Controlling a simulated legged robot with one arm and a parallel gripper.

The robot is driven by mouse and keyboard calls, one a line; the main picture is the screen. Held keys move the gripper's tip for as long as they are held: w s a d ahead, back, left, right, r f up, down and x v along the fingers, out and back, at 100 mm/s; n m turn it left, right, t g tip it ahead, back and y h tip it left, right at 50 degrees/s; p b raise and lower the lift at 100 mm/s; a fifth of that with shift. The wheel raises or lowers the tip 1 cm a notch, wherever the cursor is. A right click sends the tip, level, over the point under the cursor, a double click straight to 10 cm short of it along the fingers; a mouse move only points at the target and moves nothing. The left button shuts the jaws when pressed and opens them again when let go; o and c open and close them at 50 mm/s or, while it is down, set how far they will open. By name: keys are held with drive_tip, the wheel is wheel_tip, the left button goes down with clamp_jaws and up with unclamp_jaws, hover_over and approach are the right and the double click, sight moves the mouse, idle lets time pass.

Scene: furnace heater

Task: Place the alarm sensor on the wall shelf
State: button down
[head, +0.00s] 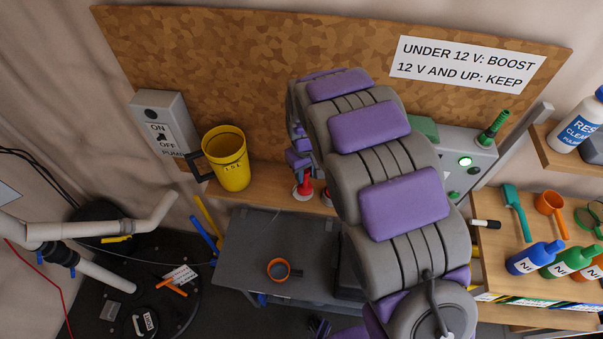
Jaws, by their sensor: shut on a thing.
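My gripper (299,157) shows only in part, as small purple and grey pieces at the far end of my arm, low over the wooden ledge. My bent arm hides most of it. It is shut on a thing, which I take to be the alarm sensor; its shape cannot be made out. A small red object with a white base (303,188) shows just below the gripper, and more red shows beside it; I cannot tell whether either is the sensor. The long wooden wall shelf (262,179) runs under the patterned board. Whether the sensor touches it is hidden.
A yellow mug (226,160) stands on the shelf to the left, beside a grey switch box (163,125). A grey box with a green light (461,155) is right of my arm. A second small shelf (553,147) holds a bottle. Bottles and tools crowd the right-hand bench (490,215).

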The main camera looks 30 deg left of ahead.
drive_tip(key=shift+w+a, duration=0.2)
drive_tip(key=shift+w, duration=0.15)
drive_tip(key=shift+w+a, duration=0.15)
drive_tip(key=shift+a, duration=0.05)
drive_tip(key=f, duration=0.3)
drive_tip(key=shift+a+f, duration=0.3)
drive_tip(key=shift+f, duration=0.05)
drive_tip(key=shift+d, duration=0.1)
drive_tip(key=c, duration=1)
unclamp_jaws()
drive_tip(key=shift+d, duration=0.15)
drive_tip(key=shift+o, duration=0.9)
